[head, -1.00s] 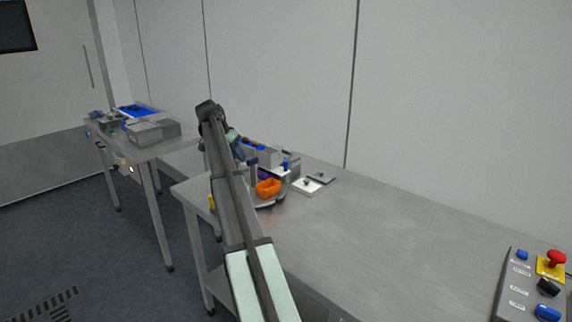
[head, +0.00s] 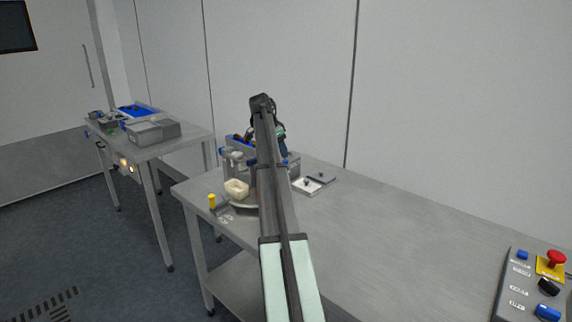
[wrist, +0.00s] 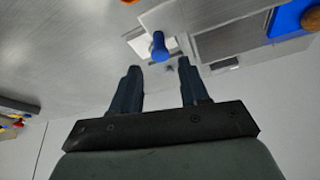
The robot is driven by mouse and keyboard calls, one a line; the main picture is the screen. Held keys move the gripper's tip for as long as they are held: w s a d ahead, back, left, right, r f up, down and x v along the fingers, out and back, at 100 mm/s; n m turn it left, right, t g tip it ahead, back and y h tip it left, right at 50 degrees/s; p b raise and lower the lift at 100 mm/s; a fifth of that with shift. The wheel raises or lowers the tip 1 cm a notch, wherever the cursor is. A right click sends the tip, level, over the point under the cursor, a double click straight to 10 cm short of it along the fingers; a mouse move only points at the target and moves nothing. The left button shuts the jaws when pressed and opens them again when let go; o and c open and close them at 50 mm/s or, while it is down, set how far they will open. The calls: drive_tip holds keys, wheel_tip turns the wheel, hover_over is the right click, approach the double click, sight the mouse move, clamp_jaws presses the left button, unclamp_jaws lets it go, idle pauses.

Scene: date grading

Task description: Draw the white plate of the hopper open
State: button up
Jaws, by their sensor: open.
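In the wrist view a blue knob (wrist: 158,44) stands out beside a white plate (wrist: 138,46), just beyond the gap between my fingertips. I take this plate for the hopper's, but how far it is drawn I cannot tell. My gripper (wrist: 158,66) is open and empty, its two dark fingers apart and not visibly touching the knob. A grey block (wrist: 225,40), perhaps the hopper body, lies to the right of the knob. In the head view my arm hides the fingertips and most of the hopper area.
In the head view a cream bowl (head: 237,188) sits left of my arm, near a yellow knob (head: 211,199). A low white pad (head: 306,187) lies to the right. The table (head: 390,225) is clear up to the control box (head: 525,290). A second table (head: 185,143) stands left.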

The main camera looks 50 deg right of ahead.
sight(285, 161)
drive_tip(key=x, duration=0.7)
drive_tip(key=shift+d+f, duration=0.1)
drive_tip(key=shift+f, duration=0.05)
clamp_jaws()
idle(0.5)
